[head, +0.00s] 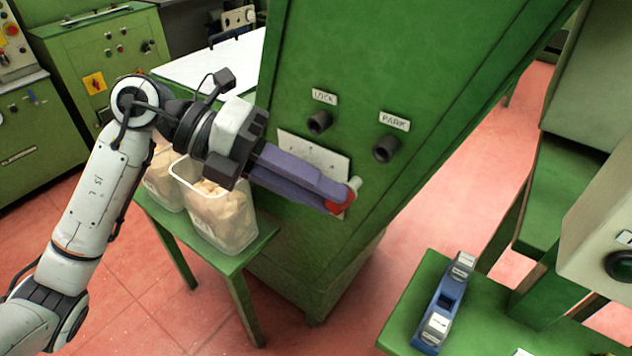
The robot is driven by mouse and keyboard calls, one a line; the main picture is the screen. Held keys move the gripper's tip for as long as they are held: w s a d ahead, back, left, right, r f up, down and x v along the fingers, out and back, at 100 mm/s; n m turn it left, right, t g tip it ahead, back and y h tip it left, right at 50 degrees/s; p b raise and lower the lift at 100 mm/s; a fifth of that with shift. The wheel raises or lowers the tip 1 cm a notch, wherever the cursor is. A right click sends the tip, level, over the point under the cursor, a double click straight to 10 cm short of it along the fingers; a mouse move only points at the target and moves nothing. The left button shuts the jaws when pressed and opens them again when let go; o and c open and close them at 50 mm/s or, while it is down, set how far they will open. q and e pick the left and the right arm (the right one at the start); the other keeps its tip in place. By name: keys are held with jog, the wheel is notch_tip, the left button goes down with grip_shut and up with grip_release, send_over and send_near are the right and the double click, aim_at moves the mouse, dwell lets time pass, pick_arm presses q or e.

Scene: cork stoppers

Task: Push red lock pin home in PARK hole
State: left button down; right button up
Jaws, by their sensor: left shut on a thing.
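The green cabinet (400,62) carries two dark round sockets. The LOCK socket (318,122) sits under its label (324,97), and the PARK socket (386,149) sits under its label (395,121) to the right. My left gripper (338,194) has long purple fingers and is shut on the red lock pin (343,208). Only part of the pin's red body shows at the fingertips, with a pale end beside it. The pin is below and left of the PARK socket in the picture, apart from it. My right gripper is not in view.
A white plate (298,146) on the cabinet face is partly hidden behind my left gripper. Clear bins (232,240) of corks stand on a green table below my left arm. A blue holder (433,322) sits on a green bench at lower right.

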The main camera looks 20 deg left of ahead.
pick_arm(q)
jog(key=w+d, duration=0.2)
jog(key=w, duration=0.4)
dwell(0.4)
jog(key=shift+w+d+p, duration=0.2)
jog(key=shift+w+d, duration=0.15)
jog(key=shift+w, duration=0.45)
jog(key=shift+w+d+p, duration=0.2)
jog(key=shift+w+d, duration=0.1)
jog(key=shift+w, duration=0.45)
dwell(3.0)
jog(key=c, duration=1.5)
grip_release()
jog(key=v, duration=1)
jog(key=shift+a+b, duration=0.2)
jog(key=shift+b, duration=0.2)
